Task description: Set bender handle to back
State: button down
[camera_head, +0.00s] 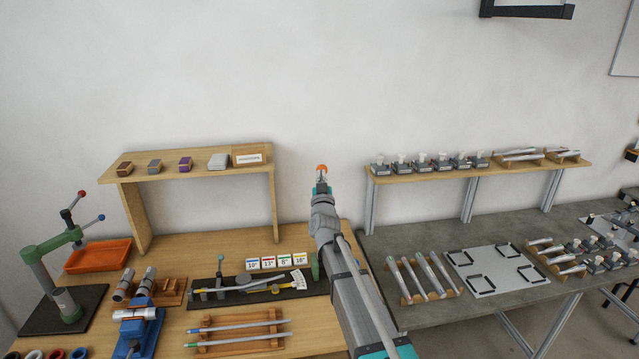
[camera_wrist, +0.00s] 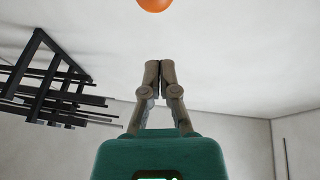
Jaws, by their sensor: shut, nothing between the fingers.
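An orange ball knob (camera_head: 322,168), seemingly the end of the bender handle, shows just above my gripper in the head view. It also shows at the top edge of the wrist view (camera_wrist: 155,3), beyond the fingertips. The handle's shaft is hidden behind my arm. A small green part (camera_head: 315,266), perhaps of the bender, shows at the bench's right end, mostly covered by my arm. My gripper (camera_head: 321,183) points upward, and its fingers (camera_wrist: 160,70) are shut and empty. In the wrist view a gap separates them from the knob; I cannot tell its depth.
A green press (camera_head: 48,246) with red and blue knobs stands at the wooden bench's left. An angle gauge (camera_head: 250,285), number cards (camera_head: 283,262) and a rod rack (camera_head: 238,332) lie left of my arm. A grey table (camera_head: 415,240) stands right. Wall shelves flank the gripper.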

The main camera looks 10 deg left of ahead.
jog(key=w, duration=0.1)
jog(key=w+f+b, duration=0.1)
jog(key=w, duration=0.2)
jog(key=shift+a+f+b, duration=0.25)
jog(key=shift+b, duration=0.15)
